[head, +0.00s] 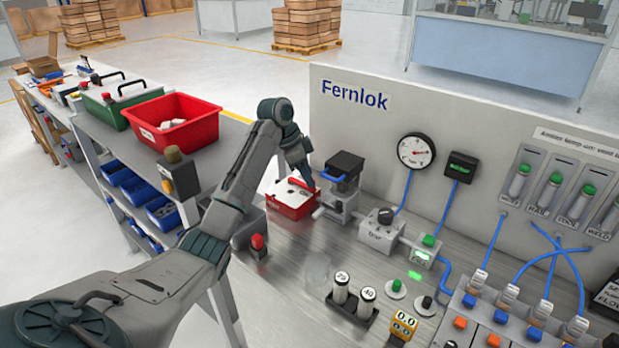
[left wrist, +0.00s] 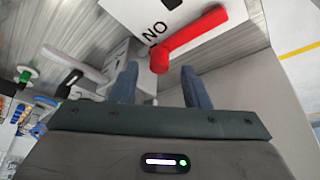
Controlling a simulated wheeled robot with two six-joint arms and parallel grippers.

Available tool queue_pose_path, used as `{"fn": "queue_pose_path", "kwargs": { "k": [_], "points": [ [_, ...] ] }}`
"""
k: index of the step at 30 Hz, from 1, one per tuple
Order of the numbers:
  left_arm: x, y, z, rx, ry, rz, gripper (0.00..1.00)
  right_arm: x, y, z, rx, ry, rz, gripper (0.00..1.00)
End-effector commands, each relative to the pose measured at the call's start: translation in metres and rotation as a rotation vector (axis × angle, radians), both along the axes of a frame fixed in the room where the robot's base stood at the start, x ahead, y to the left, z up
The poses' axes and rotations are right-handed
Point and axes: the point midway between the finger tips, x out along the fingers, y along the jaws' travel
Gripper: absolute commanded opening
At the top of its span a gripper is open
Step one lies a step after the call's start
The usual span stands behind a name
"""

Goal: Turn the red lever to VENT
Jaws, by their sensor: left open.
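The red lever (left wrist: 190,38) shows at the top of the left wrist view, on a white plate (left wrist: 130,14) with the letters "NO". Its rounded end lies just beyond the gap between my finger tips, and its bar slants up to the right. My left gripper (left wrist: 160,78) is open, with two blue-grey fingers and nothing between them. In the head view my left gripper (head: 303,178) is over a red box with a white top (head: 290,205) and hides part of it. The word VENT is not readable. My right gripper is not in view.
A grey fixture with a black block (head: 345,165) stands right of the red box. A valve block (head: 380,232), gauge (head: 416,151) and blue hoses are farther right. A red-button post (head: 258,243) stands in front. A red bin (head: 172,122) sits on the left bench.

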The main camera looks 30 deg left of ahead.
Motion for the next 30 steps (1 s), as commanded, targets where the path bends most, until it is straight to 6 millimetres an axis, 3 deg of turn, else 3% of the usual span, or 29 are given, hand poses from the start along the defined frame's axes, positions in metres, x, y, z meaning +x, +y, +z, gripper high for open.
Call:
{"fn": "queue_pose_path", "kwargs": {
  "k": [2, 5, 14, 15, 21, 30],
  "points": [
    [0.002, -0.003, -0.008, -0.002, 0.002, 0.001, 0.42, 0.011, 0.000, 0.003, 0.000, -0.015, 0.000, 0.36],
    [0.004, -0.005, -0.015, -0.001, 0.001, 0.001, 0.42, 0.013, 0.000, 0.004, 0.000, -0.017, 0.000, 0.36],
    [0.005, -0.006, -0.018, 0.001, -0.001, 0.000, 0.42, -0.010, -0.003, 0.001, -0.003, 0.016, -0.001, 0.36],
    [0.005, -0.005, -0.018, 0.000, 0.000, 0.001, 0.40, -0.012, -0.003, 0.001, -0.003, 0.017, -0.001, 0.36],
    [0.005, -0.005, -0.018, 0.000, 0.000, 0.001, 0.01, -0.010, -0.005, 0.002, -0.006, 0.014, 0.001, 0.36],
    [0.001, -0.003, -0.017, 0.000, 0.000, -0.001, 0.00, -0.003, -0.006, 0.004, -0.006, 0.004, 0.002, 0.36]
  ]
}}
